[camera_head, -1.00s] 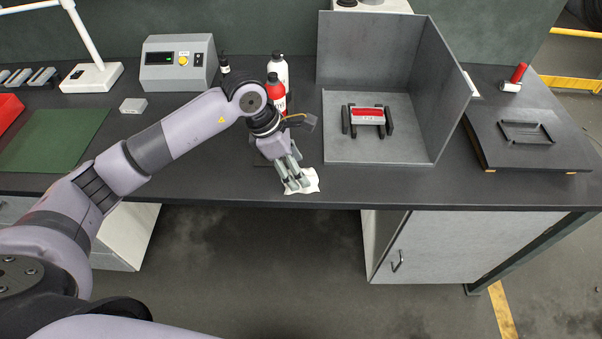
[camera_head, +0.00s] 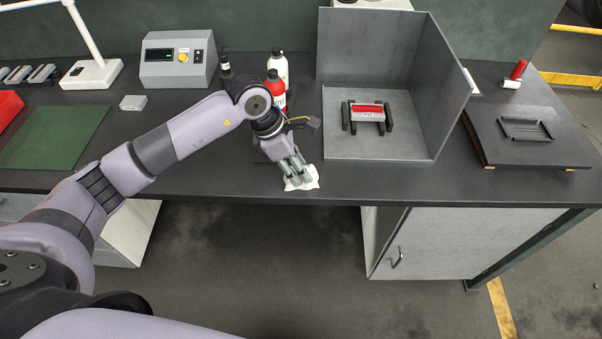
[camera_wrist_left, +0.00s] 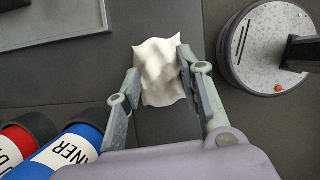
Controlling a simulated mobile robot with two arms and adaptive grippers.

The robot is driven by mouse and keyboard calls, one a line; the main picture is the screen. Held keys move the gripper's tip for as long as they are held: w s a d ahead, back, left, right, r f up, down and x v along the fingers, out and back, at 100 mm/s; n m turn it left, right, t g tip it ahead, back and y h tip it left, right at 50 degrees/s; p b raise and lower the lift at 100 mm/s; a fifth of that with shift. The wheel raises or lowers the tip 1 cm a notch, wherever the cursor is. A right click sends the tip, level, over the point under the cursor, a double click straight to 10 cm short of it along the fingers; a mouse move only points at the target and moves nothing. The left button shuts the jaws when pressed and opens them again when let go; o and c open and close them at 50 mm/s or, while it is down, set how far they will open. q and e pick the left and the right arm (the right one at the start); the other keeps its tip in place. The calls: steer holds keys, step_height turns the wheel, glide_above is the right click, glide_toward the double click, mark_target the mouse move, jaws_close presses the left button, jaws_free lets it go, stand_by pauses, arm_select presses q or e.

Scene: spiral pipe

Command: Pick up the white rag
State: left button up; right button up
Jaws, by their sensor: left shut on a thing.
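The white rag (camera_head: 306,181) lies crumpled near the front edge of the dark workbench (camera_head: 230,182). My left gripper (camera_head: 299,179) points down onto it and covers part of it. In the left wrist view, the rag (camera_wrist_left: 160,68) sits between the two fingers of my left gripper (camera_wrist_left: 159,64), which are shut on it. The rag still appears to be at bench level; I cannot tell whether it is clear of the surface. My right gripper is not in view.
An open grey booth (camera_head: 377,152) with a red-topped part (camera_head: 367,111) is to the right. A round grey device (camera_wrist_left: 265,45) is close by in the wrist view.

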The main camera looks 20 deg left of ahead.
arm_select(q)
steer(key=shift+c, duration=1.1)
steer(key=shift+r, duration=0.1)
steer(key=shift+r, duration=0.55)
step_height(320, 180, up, 19)
steer(key=b, duration=0.2)
steer(key=shift+f, duration=0.1)
steer(key=o, duration=0.6)
steer(key=c, duration=0.5)
